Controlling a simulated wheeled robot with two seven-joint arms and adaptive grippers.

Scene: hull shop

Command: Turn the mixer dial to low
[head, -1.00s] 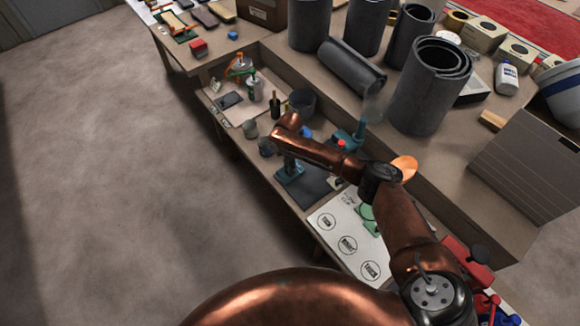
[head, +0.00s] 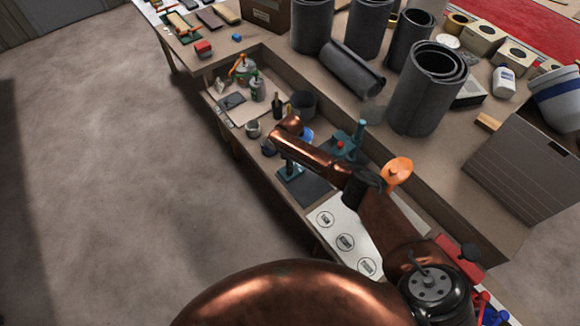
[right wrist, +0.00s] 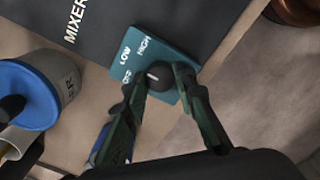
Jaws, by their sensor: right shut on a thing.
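In the right wrist view, the teal dial plate (right wrist: 178,38) bears the words OFF, LOW and HIGH. Its round dark knob (right wrist: 155,76) has a short white mark, whose left end faces roughly between OFF and LOW; the exact setting is hard to read. My right gripper (right wrist: 160,84) is shut on the knob, one finger on each side. The plate sits at the edge of a dark panel marked MIXER (right wrist: 95,28). My left gripper is not in view.
A container with a blue lid (right wrist: 24,93) stands left of the gripper in the wrist view. In the head view, a teal press-like tool (head: 352,138) and an orange disc (head: 397,171) are near my arm. Large grey rolls (head: 427,90) stand on the upper bench.

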